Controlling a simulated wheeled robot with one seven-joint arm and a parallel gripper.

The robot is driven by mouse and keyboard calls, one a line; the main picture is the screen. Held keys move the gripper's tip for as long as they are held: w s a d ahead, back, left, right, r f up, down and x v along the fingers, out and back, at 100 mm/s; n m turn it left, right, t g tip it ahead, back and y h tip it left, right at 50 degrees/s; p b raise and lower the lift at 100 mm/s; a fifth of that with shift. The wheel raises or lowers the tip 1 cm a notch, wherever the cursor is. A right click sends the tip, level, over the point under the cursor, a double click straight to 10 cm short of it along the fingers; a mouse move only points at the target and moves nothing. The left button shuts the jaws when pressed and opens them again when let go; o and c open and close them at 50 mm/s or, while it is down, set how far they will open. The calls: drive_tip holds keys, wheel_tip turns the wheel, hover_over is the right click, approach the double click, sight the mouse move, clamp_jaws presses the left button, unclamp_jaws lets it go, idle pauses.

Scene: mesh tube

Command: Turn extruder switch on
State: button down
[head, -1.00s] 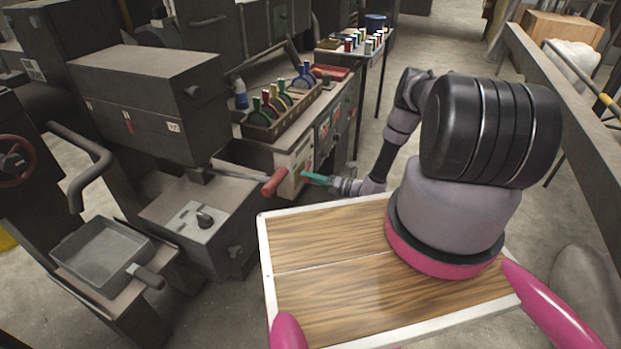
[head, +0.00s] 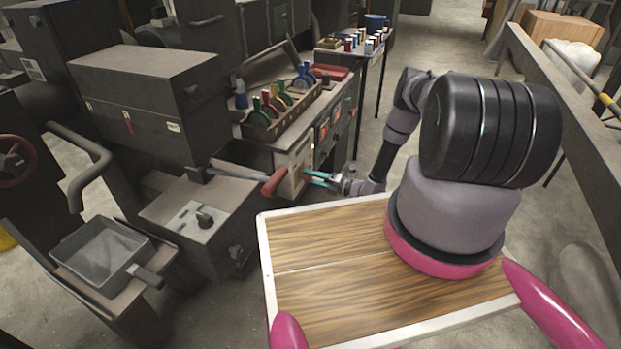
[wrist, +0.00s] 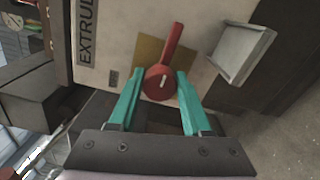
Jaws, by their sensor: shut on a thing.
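The extruder switch is a red rotary knob with a long lever (wrist: 163,76) on a brass-coloured plate (wrist: 146,50). It sits on a pale panel (wrist: 115,30) with the partly visible letters "EXTRUD". In the wrist view the lever points up and slightly right, with a white mark on the round hub. My gripper (wrist: 158,82) has teal fingers on either side of the hub and is shut on the knob. In the head view my gripper (head: 307,178) reaches the front of the bench panel (head: 291,165); the knob is too small to make out clearly there.
A grey box-like part (wrist: 240,52) juts out right of the switch. A red-handled lever (head: 274,182) sticks out left of my gripper. A tool rack (head: 283,112) stands on the bench top. My wood-topped base is in front, with open floor to its right.

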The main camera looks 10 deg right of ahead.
drive_tip(key=shift+d, duration=0.1)
drive_tip(key=shift+c, duration=1.7)
unclamp_jaws()
drive_tip(key=v, duration=1)
drive_tip(key=shift+s+d, duration=0.25)
drive_tip(key=shift+d, duration=0.05)
